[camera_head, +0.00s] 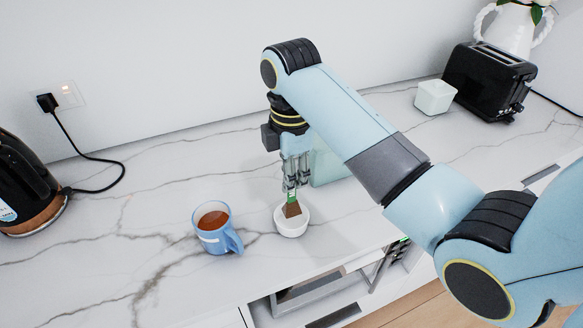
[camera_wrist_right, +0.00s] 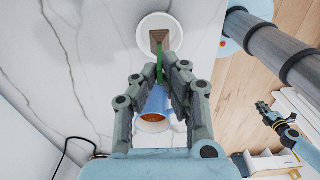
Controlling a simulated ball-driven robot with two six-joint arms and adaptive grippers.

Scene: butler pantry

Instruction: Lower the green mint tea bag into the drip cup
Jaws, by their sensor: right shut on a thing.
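My right gripper (camera_head: 291,186) points down over the white drip cup (camera_head: 291,229) and is shut on the green tag (camera_head: 292,198) of the tea bag. The brown bag (camera_head: 291,210) hangs below it, over the cup's opening; I cannot tell how deep its lower end sits. In the right wrist view the green tag (camera_wrist_right: 160,70) runs from between the fingertips to the brown bag (camera_wrist_right: 158,38), inside the outline of the cup (camera_wrist_right: 175,28). My left gripper (camera_wrist_right: 264,108) shows small at the right of that view; its opening is unclear.
A blue mug (camera_head: 229,241) of brown tea stands just left of the drip cup. A pale green container (camera_head: 328,166) is partly hidden behind my right arm. A black kettle (camera_head: 22,185) stands far left; a white pot (camera_head: 435,97) and black toaster (camera_head: 487,80) stand back right.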

